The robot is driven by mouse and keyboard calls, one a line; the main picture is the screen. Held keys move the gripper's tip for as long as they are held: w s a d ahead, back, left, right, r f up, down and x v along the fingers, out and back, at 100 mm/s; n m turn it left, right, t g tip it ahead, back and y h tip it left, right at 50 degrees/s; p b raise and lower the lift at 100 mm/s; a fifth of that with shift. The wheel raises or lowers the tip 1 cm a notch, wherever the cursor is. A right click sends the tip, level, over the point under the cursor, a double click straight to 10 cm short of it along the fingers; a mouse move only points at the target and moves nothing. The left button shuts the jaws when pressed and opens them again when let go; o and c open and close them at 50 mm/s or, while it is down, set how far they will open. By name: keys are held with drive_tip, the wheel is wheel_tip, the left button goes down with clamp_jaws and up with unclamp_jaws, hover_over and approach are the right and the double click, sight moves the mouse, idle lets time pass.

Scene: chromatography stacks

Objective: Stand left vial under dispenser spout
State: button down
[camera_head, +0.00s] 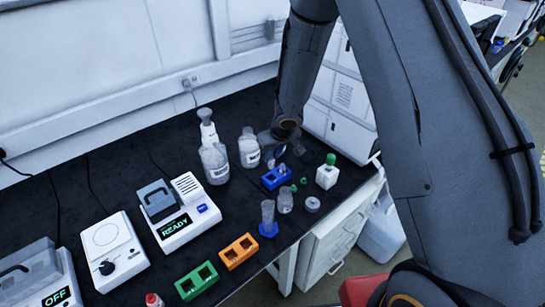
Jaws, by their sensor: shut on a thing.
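My gripper (279,150) is at the back right of the black bench, just behind the blue two-hole block (270,183). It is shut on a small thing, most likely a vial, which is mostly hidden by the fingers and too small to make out. A clear bottle with a white top (214,166), which looks like the dispenser, stands to the left. Its spout is too small to tell. A second labelled bottle (249,152) stands between it and my gripper. A small clear vial or jar (285,203) stands in front of the blue block, apart from my gripper.
A cylinder on a blue foot (268,229), a grey round piece (312,205) and a green-capped square bottle (326,176) stand near the front edge. Orange (239,251) and green (197,281) blocks and a READY device (181,221) lie left. A white cabinet (340,120) bounds the right.

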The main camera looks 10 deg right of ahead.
drive_tip(key=shift+r, duration=0.65)
drive_tip(key=s+d+m+h+b, duration=0.2)
drive_tip(key=s+d+m+b, duration=0.3)
drive_tip(key=d+b, duration=0.65)
drive_tip(key=shift+w+d+r+m+h, duration=0.15)
drive_tip(key=shift+w+r+m+h, duration=0.1)
drive_tip(key=shift+w+r+m, duration=0.6)
drive_tip(key=shift+w+d+r+m+h, duration=0.2)
drive_tip(key=shift+w+r+m, duration=0.25)
drive_tip(key=shift+w+r, duration=0.7)
